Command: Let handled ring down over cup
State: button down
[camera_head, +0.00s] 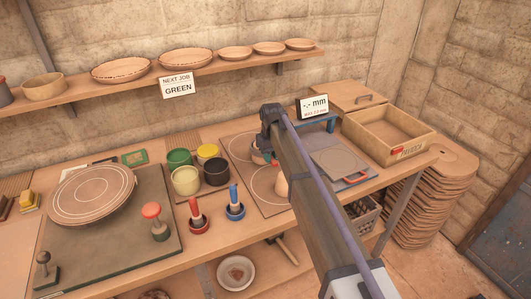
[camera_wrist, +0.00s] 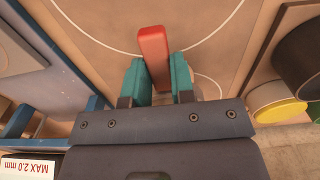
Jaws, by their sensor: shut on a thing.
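In the wrist view, my gripper (camera_wrist: 158,80) is shut on a red bar-like handle (camera_wrist: 152,50), which sits between the teal fingers. No ring below the handle can be made out. In the head view, my arm hides the gripper and most of what is under it. A small clay-coloured round piece (camera_head: 257,156), perhaps the cup, shows partly to the left of my arm. A pale tapered piece (camera_head: 281,185) stands on the lower marked circle, partly behind my arm. The board (camera_head: 240,187) with white circles lies under the gripper. I cannot tell whether ring and cup touch.
Green (camera_head: 179,160), yellow, cream and black pots stand left of the board. Red (camera_head: 197,215) and blue (camera_head: 234,205) holders stand in front. A gauge with a blue frame (camera_head: 318,123) is behind right, a wooden tray (camera_head: 389,137) beyond. A plate on a wheel fills the left.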

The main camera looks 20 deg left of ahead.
jog(key=shift+r, duration=0.1)
jog(key=shift+r+p, duration=2.45)
jog(key=shift+p, duration=0.1)
notch_tip(320, 180, up, 4)
jog(key=p, duration=0.4)
notch_tip(320, 180, down, 6)
jog(key=b, duration=0.5)
jog(key=shift+r+b, duration=0.1)
jog(key=shift+b, duration=0.3)
jog(key=shift+f+b, duration=1.65)
dwell(1.9)
